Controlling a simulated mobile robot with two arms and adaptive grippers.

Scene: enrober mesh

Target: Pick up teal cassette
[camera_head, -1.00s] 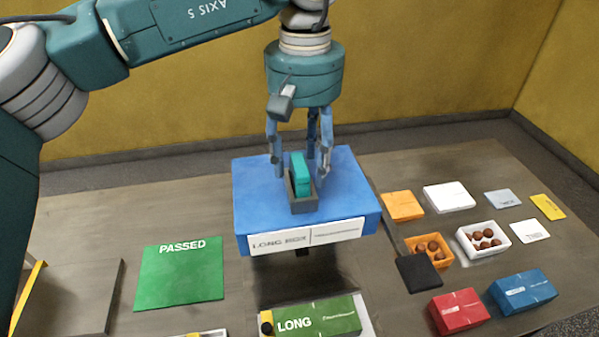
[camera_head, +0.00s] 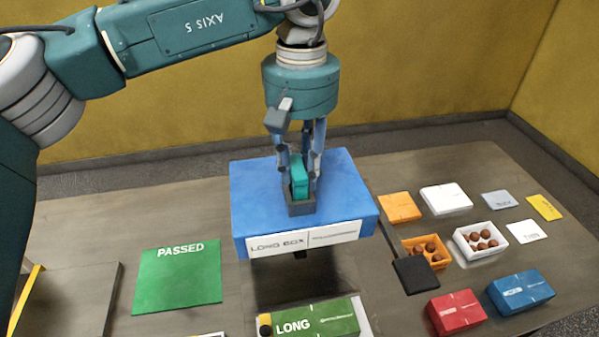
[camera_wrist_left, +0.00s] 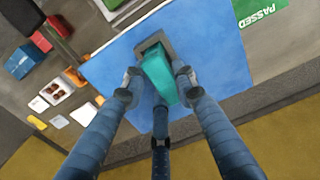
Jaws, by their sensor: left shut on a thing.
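The teal cassette (camera_head: 299,178) stands upright in a small dark grey holder (camera_head: 301,207) on top of the blue box. It also shows in the left wrist view (camera_wrist_left: 159,76), with its lower end inside the holder (camera_wrist_left: 152,44). My left gripper (camera_head: 299,172) points down over the holder, its fingers shut on the cassette. In the left wrist view the fingers (camera_wrist_left: 158,74) press the cassette from both sides. My right gripper is not in view.
The blue box (camera_head: 250,205) bears a "LONG BOX" label. A green "PASSED" mat (camera_head: 178,285) lies at left. A green "LONG" box (camera_head: 335,318) is in front. Chocolate boxes (camera_head: 480,250), a red box (camera_head: 456,312) and another blue box (camera_head: 520,292) stand at right.

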